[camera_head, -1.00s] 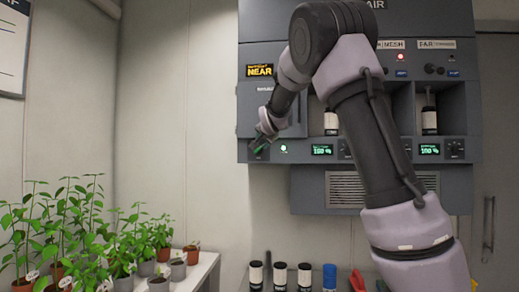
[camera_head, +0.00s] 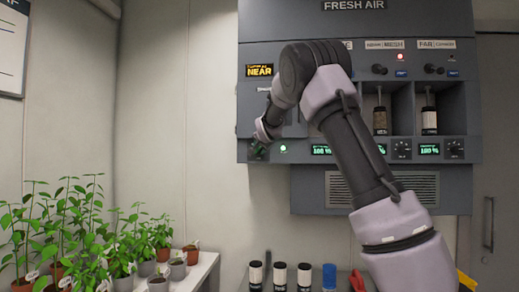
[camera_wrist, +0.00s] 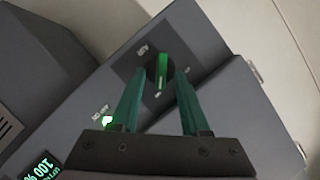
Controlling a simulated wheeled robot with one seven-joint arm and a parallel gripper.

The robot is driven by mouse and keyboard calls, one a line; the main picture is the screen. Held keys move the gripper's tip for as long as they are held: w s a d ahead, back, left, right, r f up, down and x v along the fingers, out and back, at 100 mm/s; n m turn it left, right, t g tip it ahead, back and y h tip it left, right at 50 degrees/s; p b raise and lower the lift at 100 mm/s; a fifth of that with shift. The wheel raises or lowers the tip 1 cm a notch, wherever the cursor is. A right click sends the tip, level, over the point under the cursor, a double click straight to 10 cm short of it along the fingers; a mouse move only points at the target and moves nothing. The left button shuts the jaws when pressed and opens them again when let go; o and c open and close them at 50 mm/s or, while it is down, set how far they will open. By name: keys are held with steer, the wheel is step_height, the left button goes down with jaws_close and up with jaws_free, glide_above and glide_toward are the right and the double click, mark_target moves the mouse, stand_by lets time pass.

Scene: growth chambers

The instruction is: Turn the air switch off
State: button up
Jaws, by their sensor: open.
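The air switch is a dark round knob (camera_wrist: 161,64) with a raised grip that looks green, on a dark plate at the lower left corner of the grey fresh air panel (camera_head: 315,35). A lit green lamp (camera_wrist: 108,120) sits beside the plate, and it also shows in the head view (camera_head: 283,148). My gripper (camera_wrist: 160,76) is open, with its two green fingers on either side of the knob's grip. I cannot tell whether they touch it. In the head view my gripper (camera_head: 259,148) is at the panel's lower left corner and mostly covers the knob.
The panel also has bays with canisters (camera_head: 429,120), green percent displays (camera_head: 429,149), a lit red lamp (camera_head: 401,57) and a yellow NEAR display (camera_head: 259,71). Below stand several dark canisters (camera_head: 280,275) and a blue one (camera_head: 329,277). Potted plants (camera_head: 75,235) fill the lower left.

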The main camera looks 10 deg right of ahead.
jaws_close()
steer(key=shift+a, duration=0.1)
steer(key=n, duration=0.1)
steer(key=n+g+h, duration=0.1)
steer(key=n, duration=0.1)
steer(key=shift+a+r, duration=0.15)
steer(key=shift+a, duration=0.1)
steer(key=shift+w+a+n+g+h, duration=0.1)
steer(key=shift+a+n+g+h, duration=0.15)
steer(key=shift+n+h, duration=1.1)
steer(key=shift+w+a+n+g+h, duration=0.1)
steer(key=shift+a+n+g+h, duration=0.15)
steer(key=shift+n+h, duration=1.05)
steer(key=shift+w+a+n+g+h, duration=0.2)
steer(key=shift+n+h, duration=0.45)
steer(key=shift+n, duration=1.3)
steer(key=shift+s+f, duration=0.1)
steer(key=shift+f, duration=0.1)
